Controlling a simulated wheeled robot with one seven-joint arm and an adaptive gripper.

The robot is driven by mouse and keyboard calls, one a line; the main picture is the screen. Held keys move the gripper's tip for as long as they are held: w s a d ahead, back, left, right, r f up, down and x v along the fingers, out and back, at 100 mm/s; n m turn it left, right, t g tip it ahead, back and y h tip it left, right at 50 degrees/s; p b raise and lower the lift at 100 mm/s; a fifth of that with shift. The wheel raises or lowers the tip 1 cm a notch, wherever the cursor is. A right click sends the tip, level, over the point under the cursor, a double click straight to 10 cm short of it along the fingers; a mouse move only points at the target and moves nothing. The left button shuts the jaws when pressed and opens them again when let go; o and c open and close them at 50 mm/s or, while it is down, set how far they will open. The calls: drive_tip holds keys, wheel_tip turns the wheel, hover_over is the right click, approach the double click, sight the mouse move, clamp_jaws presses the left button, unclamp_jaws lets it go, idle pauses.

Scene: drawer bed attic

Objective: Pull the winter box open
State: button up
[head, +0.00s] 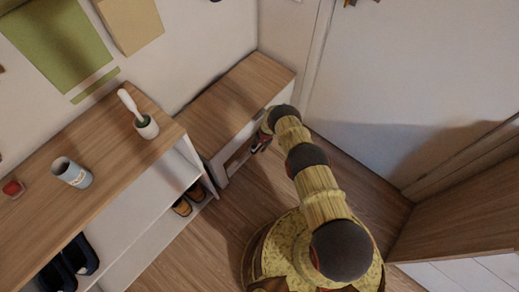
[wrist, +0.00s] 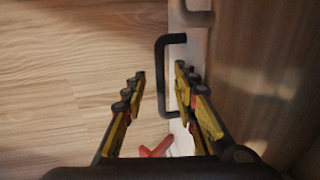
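The low cabinet with a wooden top (head: 232,98) stands against the wall in the head view, and its pale front faces my arm. I take this front to be the winter box; no label is readable. A dark U-shaped handle (wrist: 161,75) on the pale front shows in the wrist view. My gripper (head: 258,147) is at the front of this cabinet. In the wrist view my gripper (wrist: 160,88) is open, with its fingers on either side of the handle bar. The right finger is close to the front. I cannot tell whether either finger touches the handle.
A wooden-topped shelf unit (head: 98,130) stands left, with a grey cup (head: 72,173), a brush in a holder (head: 147,127) and a red item (head: 13,188) on top. Shoes (head: 186,203) sit below. A wooden panel (head: 465,215) is at right.

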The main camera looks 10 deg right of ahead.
drive_tip(key=shift+f, duration=0.25)
drive_tip(key=shift+c, duration=0.5)
clamp_jaws()
idle(0.4)
